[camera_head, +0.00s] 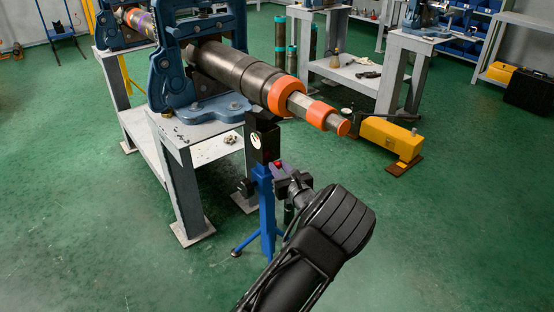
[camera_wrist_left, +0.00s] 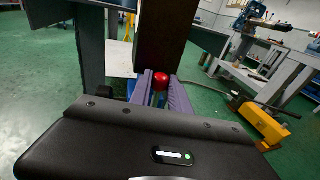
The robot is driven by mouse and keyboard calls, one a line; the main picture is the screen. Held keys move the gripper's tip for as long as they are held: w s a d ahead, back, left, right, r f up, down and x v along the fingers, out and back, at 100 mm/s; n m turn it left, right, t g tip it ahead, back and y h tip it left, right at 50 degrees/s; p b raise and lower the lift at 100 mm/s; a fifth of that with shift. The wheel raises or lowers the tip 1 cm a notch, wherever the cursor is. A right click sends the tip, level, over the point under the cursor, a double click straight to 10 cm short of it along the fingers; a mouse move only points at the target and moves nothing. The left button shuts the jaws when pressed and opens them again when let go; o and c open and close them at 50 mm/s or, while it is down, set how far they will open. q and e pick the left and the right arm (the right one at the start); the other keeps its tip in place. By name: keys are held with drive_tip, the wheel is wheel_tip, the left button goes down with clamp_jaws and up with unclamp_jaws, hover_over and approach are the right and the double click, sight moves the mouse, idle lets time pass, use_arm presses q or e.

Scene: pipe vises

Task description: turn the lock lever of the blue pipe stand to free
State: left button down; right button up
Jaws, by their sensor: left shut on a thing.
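The blue pipe stand (camera_head: 266,206) stands upright on the floor, with a black head under a long dark pipe (camera_head: 240,74) with orange rings. Its lock lever shows as a red knob (camera_head: 277,163) on the near side, just below the black head. My left gripper (camera_head: 281,169) is at that knob, its fingers partly hidden by the wrist. In the left wrist view the red knob (camera_wrist_left: 160,77) sits between the two fingers of the gripper (camera_wrist_left: 160,90), which is shut on the lever. The lever's shaft is mostly hidden. My right gripper is not in view.
A blue pipe vise (camera_head: 165,82) on a grey bench (camera_head: 185,185) holds the pipe left of the stand. A yellow block-shaped unit (camera_head: 390,138) sits on the floor to the right. Another bench (camera_head: 400,40) stands behind. The floor right of my arm is clear.

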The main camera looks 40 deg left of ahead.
use_arm(q)
drive_tip(key=c, duration=1.2)
unclamp_jaws()
drive_tip(key=p+v, duration=0.1)
drive_tip(key=v, duration=0.6)
drive_tip(key=shift+s+d, duration=0.15)
drive_tip(key=shift+d, duration=0.25)
